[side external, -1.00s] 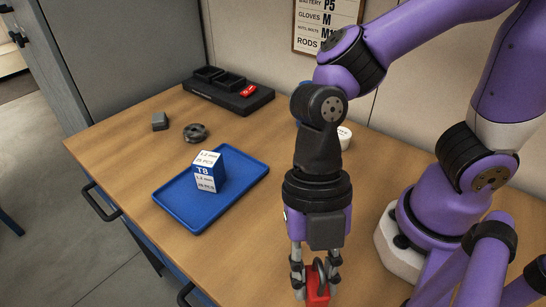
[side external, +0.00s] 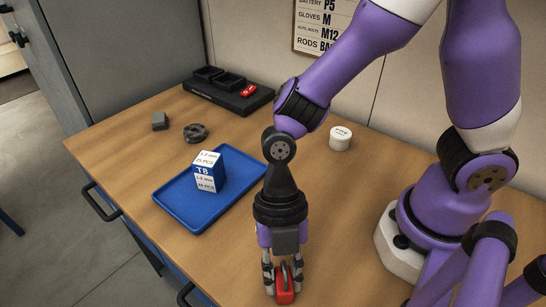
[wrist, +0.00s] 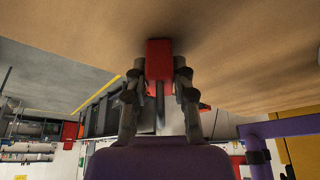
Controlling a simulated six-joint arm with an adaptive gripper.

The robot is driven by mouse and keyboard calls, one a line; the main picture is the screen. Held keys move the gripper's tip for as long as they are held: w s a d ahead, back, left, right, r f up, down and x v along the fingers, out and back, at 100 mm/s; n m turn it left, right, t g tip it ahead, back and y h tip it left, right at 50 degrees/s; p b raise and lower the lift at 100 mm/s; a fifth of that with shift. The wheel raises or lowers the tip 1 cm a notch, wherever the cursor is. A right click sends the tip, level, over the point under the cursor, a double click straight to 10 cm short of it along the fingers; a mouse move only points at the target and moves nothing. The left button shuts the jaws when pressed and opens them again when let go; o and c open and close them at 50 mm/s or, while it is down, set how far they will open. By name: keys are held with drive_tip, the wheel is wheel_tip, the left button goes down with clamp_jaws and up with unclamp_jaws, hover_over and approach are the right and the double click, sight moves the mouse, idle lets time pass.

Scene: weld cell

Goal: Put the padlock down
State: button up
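The padlock (side external: 285,296) has a red body and a dark shackle. It is between the fingers of my gripper (side external: 283,280), near the bottom edge of the side view. In the wrist view, the red body (wrist: 159,58) sits between both fingertips, with the shackle pointing back toward my palm. My gripper (wrist: 158,76) is shut on it and points down. The padlock is close to the wooden table top (wrist: 235,45), which shows a shadow around it. I cannot tell whether it touches the wood.
A blue tray (side external: 234,196) holds a blue-and-white T8 box (side external: 208,171), left of my gripper. Behind are a black organizer (side external: 226,94) with a red item (side external: 248,91), a grey block (side external: 159,121), a dark round part (side external: 195,132) and a white jar (side external: 340,138). Wood around my gripper is clear.

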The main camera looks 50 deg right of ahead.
drive_tip(key=o, duration=0.4)
drive_tip(key=v, duration=1.2)
drive_tip(key=d+r+m+t+h, duration=0.1)
drive_tip(key=d+m+t, duration=0.2)
drive_tip(key=m, duration=0.6)
drive_tip(key=w+d+r+m+t+h, duration=0.1)
drive_tip(key=d+r+m+t, duration=0.1)
drive_tip(key=d+m, duration=0.5)
drive_tip(key=w+d+r+m+t+h, duration=0.1)
drive_tip(key=d+r+m+t, duration=0.1)
drive_tip(key=d+m, duration=0.4)
drive_tip(key=shift+w+r+m+t, duration=0.15)
drive_tip(key=shift+m+t, duration=0.3)
drive_tip(key=shift+m, duration=0.8)
drive_tip(key=shift+w+m+t, duration=0.1)
drive_tip(key=shift+m+t, duration=0.35)
drive_tip(key=shift+m, duration=0.8)
